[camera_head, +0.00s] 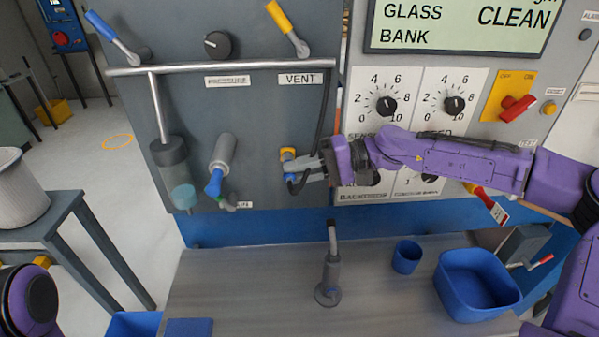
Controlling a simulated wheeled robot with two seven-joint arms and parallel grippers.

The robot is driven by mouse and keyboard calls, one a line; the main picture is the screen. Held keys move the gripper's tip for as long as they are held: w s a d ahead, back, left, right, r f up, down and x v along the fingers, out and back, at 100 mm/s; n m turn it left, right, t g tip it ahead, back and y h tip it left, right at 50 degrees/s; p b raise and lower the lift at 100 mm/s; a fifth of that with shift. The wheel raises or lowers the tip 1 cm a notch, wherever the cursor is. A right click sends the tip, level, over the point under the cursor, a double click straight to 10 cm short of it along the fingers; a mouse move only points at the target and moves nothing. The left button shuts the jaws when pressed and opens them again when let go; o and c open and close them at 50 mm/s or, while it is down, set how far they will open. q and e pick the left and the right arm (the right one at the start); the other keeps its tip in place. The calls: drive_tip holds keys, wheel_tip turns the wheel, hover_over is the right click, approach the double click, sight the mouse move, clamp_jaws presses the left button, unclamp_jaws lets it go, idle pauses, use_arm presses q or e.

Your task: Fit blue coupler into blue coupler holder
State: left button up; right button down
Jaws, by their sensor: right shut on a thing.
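A black hose (326,105) hangs down to the gripper. A yellow fitting (288,153) sits just above the fingertips. To the left, a grey cylinder with a blue lower end (214,183) is on the panel. I cannot tell for sure which part is the blue coupler holder. My left gripper is out of view; only part of its arm shows at bottom left.
A pipe rail (220,67) crosses the panel, with a blue lever (115,38) and a yellow lever (288,30) above. Below, the bench (240,290) holds a grey stand (328,285), a blue cup (406,257) and a blue bin (478,284).

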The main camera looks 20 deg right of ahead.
drive_tip(key=shift+r, duration=0.1)
drive_tip(key=c, duration=1.3)
unclamp_jaws()
drive_tip(key=o, duration=0.4)
drive_tip(key=shift+w, duration=0.1)
drive_tip(key=shift+c, duration=0.2)
drive_tip(key=shift+w, duration=0.1)
drive_tip(key=b+v, duration=0.1)
drive_tip(key=v, duration=0.9)
drive_tip(key=shift+d, duration=0.25)
